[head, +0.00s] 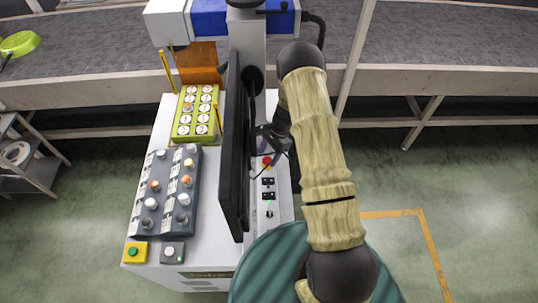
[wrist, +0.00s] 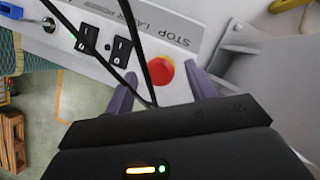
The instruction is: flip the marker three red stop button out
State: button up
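The red stop button (wrist: 160,70) is a round red knob on a white panel in the wrist view, beside printed lettering that includes "STOP". It also shows small in the head view (head: 266,162), on the machine's top just right of the dark monitor. My gripper (wrist: 162,74) is open, with one purple finger on each side of the button. The button lies between the fingertips in the picture; I cannot tell whether they touch it. In the head view my gripper (head: 264,147) is small and partly hidden by my arm and the monitor. No number marking is readable on the machine.
Two black rocker switches (wrist: 104,44) and a key switch (wrist: 48,24) sit on the same panel. Thin black cables cross in front of it. The monitor (head: 236,150) stands close left of my gripper. Button boxes (head: 166,190) lie farther left. A conveyor (head: 430,78) runs behind.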

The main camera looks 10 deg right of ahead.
dwell(0.3)
jog(key=b+v, duration=0.4)
jog(key=v, duration=1.3)
jog(key=shift+r+b, duration=0.15)
jog(key=shift+b, duration=0.2)
jog(key=s+a+r+n+t+h, duration=0.1)
jog(key=s+r+n, duration=0.2)
jog(key=s, duration=0.4)
jog(key=s+a+r+n+t+h, duration=0.1)
jog(key=s+a+r+n+t, duration=0.1)
jog(key=s+n, duration=0.4)
jog(key=s+a+r+n+t+h, duration=0.1)
jog(key=s+a+r+n+h, duration=0.1)
jog(key=s, duration=0.7)
jog(key=shift+s+a+r+n, duration=0.15)
jog(key=shift+a+r+n, duration=0.1)
jog(key=shift+r+n, duration=0.8)
